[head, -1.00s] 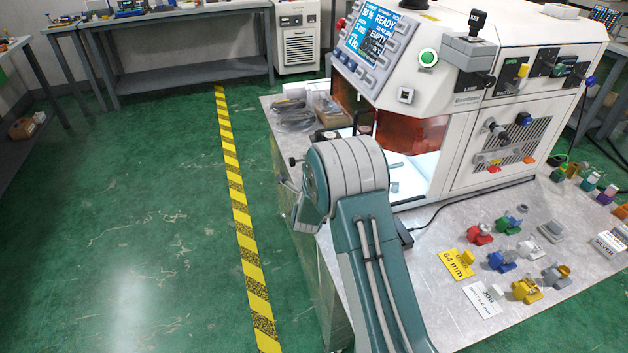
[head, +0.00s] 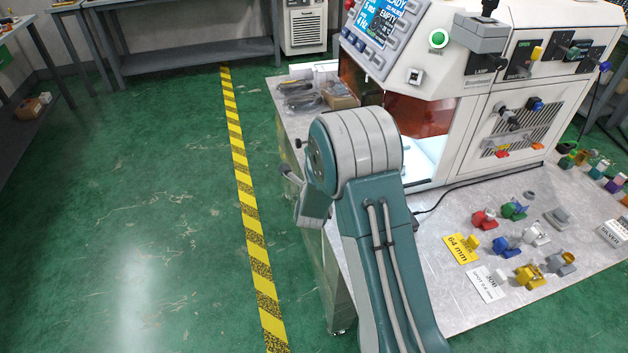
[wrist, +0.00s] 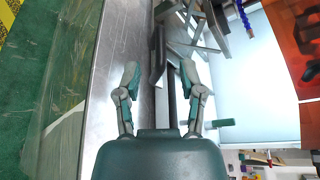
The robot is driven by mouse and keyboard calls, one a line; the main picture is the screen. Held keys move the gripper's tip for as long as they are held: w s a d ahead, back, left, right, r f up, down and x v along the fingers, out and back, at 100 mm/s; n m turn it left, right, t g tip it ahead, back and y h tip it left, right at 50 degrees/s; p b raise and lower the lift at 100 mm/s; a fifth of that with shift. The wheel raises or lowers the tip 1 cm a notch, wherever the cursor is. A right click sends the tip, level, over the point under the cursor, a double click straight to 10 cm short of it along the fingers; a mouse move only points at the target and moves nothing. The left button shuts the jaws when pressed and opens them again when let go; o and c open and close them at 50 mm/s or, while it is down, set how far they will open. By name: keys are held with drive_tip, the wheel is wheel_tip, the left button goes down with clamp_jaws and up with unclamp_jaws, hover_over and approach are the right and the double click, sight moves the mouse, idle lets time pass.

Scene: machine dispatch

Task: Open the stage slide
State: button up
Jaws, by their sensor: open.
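The white machine (head: 440,75) stands on the metal bench, with an orange window (head: 418,114) above its lit work opening. In the wrist view, a grey metal bar (wrist: 158,50) runs lengthwise between the fingers of my gripper (wrist: 160,72). It looks like part of the stage slide, but I cannot tell for sure. My gripper is open, with one finger on each side of the bar and visible gaps on both sides. In the head view my arm hides the gripper and the front of the opening.
The machine's lit white interior (wrist: 258,90) lies to the right in the wrist view. Several coloured parts, a yellow 64 mm card (head: 460,248) and a white card (head: 487,283) lie on the bench (head: 425,270). Green floor with a yellow-black stripe (head: 245,190) is clear at left.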

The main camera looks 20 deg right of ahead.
drive_tip(key=v, duration=0.6)
drive_tip(key=shift+s, duration=0.25)
drive_tip(key=shift+a, duration=0.1)
